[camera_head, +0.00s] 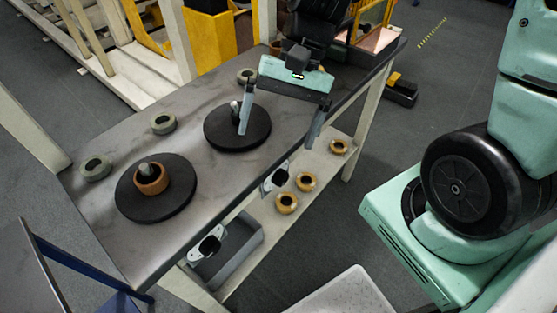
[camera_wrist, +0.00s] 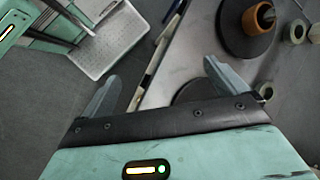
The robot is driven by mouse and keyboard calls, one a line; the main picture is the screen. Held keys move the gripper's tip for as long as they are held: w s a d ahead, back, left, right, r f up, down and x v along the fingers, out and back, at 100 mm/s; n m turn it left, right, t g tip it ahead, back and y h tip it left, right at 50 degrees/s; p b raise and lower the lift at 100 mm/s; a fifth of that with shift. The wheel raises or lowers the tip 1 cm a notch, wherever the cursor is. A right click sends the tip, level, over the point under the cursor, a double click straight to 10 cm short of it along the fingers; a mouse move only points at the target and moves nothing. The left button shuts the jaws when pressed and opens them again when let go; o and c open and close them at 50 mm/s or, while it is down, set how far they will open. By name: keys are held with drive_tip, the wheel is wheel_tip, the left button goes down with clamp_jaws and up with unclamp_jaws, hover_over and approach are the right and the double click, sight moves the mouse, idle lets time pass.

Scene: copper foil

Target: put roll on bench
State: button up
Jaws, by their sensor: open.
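A copper-coloured roll (camera_head: 151,179) sits around a grey spindle on a black disc (camera_head: 180,203) at the near left of the bench (camera_head: 150,240). It also shows at the upper right of the wrist view (camera_wrist: 257,19). A second black disc (camera_head: 245,144) with a spindle carries no roll. Several copper-coloured rolls (camera_head: 286,203) lie on the shelf under the bench. My gripper (camera_head: 278,135) is open with nothing between its fingers. Its left finger overlaps the second disc in the head view, and its right finger is past the bench's right edge. It also shows in the wrist view (camera_wrist: 160,72).
Grey-green rolls (camera_head: 163,123) lie along the bench's far left side. A grey bin (camera_head: 240,255) stands under the bench. A white perforated tray (camera_wrist: 118,42) is off to the side. Bare bench top lies between the discs.

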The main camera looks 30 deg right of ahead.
drive_tip(key=s+a+r+n+t+h, duration=0.2)
drive_tip(key=s+a+n+h, duration=0.2)
drive_tip(key=s+n, duration=0.4)
drive_tip(key=a+n, duration=0.1)
drive_tip(key=n, duration=0.4)
drive_tip(key=shift+s+a+r+t+h, duration=0.15)
drive_tip(key=shift+s+a+t+h, duration=0.05)
drive_tip(key=shift+s+t+h, duration=0.2)
